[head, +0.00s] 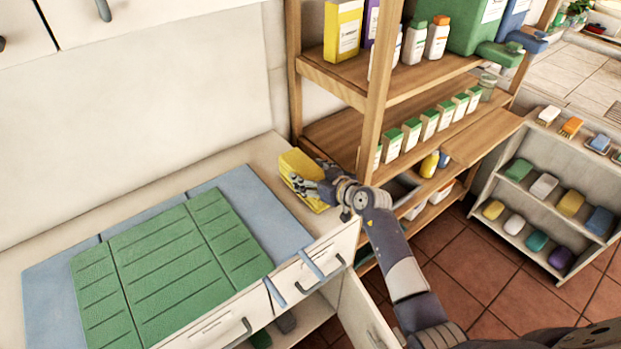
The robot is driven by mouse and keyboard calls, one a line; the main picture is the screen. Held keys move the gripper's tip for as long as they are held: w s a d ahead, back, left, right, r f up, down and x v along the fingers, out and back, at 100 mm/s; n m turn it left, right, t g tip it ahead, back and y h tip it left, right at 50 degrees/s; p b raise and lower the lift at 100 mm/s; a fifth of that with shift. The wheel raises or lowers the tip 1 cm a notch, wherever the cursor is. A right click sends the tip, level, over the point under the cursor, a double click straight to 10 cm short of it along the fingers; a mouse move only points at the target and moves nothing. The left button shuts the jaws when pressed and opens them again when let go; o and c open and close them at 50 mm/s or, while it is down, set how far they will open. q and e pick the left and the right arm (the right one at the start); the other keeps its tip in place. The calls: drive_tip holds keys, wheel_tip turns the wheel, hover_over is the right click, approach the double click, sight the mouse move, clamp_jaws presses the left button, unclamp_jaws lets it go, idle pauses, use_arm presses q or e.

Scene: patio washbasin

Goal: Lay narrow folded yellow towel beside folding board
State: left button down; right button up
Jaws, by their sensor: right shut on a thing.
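The folded yellow towel (298,163) is at the right end of the white counter, close to the wooden shelf. My right gripper (308,182) is shut on it from the front right side. The towel looks like a small layered stack; I cannot tell whether it rests on the counter or is slightly above it. The green folding board (172,262), with panels and dark grooves, lies flat on a blue cloth (262,208) to the left of the towel. A strip of blue cloth and bare counter lies between board and towel. My left gripper is not in view.
A wooden shelf (378,90) with bottles and boxes stands right beside the counter's end. A cabinet door (362,308) hangs open below the counter. A low white rack (545,215) with sponges is at the right. Bare counter (262,160) shows behind the blue cloth.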

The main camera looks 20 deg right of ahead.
drive_tip(key=o, duration=1.3)
drive_tip(key=shift+f, duration=0.1)
drive_tip(key=v, duration=1.2)
